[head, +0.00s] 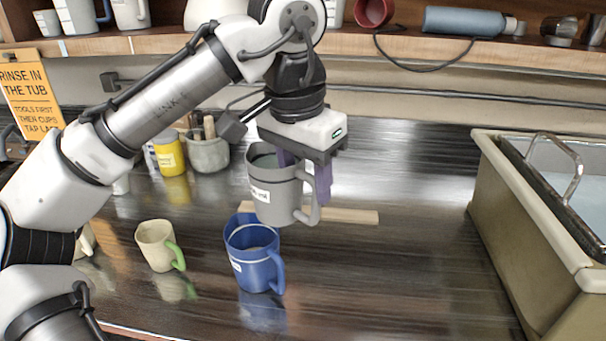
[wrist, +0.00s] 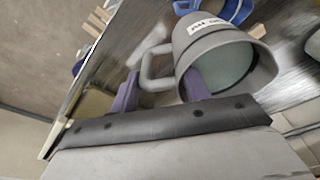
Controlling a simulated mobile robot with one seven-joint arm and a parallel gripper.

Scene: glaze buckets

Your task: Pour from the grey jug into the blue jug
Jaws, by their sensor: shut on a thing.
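The grey jug (head: 277,197) is held in the air by my gripper (head: 305,176), whose purple fingers are shut on its wall near the rim. The jug looks close to upright, with its handle to the right and greenish-grey liquid inside. In the wrist view the grey jug (wrist: 208,42) shows its label, handle and liquid, with my gripper (wrist: 160,92) at its rim. The blue jug (head: 254,262) stands on the dark counter below and slightly left of the grey jug, handle to the right. Part of it shows in the wrist view (wrist: 236,10).
A cream mug with a green handle (head: 157,246) stands left of the blue jug. A wooden strip (head: 350,215) lies behind. A yellow pot (head: 170,155) and a grey crock (head: 208,154) stand further back. A tub (head: 520,220) is at the right; the counter before it is clear.

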